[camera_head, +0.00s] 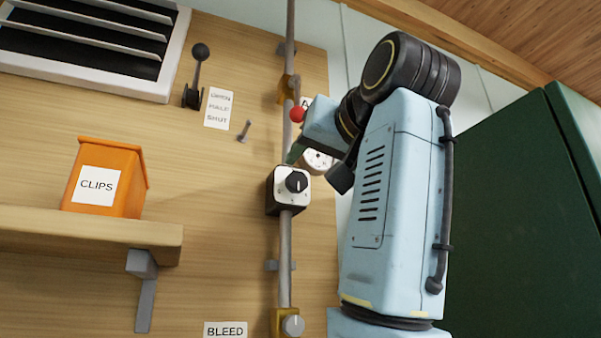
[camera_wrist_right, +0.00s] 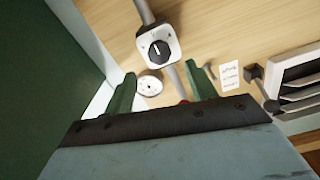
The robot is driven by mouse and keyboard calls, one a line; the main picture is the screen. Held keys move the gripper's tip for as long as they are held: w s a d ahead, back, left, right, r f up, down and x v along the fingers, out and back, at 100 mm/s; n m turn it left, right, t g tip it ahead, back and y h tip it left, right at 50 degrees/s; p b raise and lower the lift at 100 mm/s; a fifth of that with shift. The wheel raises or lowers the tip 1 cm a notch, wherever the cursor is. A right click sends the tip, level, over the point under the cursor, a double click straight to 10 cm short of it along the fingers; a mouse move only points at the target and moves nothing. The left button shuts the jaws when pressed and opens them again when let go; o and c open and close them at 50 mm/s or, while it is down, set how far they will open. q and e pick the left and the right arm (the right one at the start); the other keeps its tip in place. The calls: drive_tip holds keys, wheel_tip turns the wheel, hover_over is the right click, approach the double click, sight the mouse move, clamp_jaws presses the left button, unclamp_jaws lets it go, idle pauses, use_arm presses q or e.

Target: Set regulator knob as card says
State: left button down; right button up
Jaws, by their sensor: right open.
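The regulator is a white-faced box with a round black knob (camera_head: 297,182) on a vertical grey pipe. The knob's white mark points up in the head view; the knob also shows in the right wrist view (camera_wrist_right: 160,49). My right gripper (camera_head: 296,152) is open and empty, close above the regulator in the head view and apart from the knob. In the wrist view its two green fingers (camera_wrist_right: 162,86) point toward the knob. A white card (camera_head: 218,108) lists lines that seem to read open, half, shut. My left gripper is out of view.
A round white gauge (camera_head: 318,161) and a red ball handle (camera_head: 297,114) sit close to my right gripper. A black lever (camera_head: 197,75) is on the panel. An orange clips box (camera_head: 106,180) stands on a shelf (camera_head: 90,230). A dark green cabinet (camera_head: 510,200) is at right.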

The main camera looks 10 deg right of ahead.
sight(299, 180)
drive_tip(key=w, duration=0.3)
drive_tip(key=w+a+p, duration=0.1)
drive_tip(key=w, duration=0.2)
drive_tip(key=shift+w+a, duration=0.15)
drive_tip(key=shift+w, duration=0.3)
drive_tip(key=c, duration=1)
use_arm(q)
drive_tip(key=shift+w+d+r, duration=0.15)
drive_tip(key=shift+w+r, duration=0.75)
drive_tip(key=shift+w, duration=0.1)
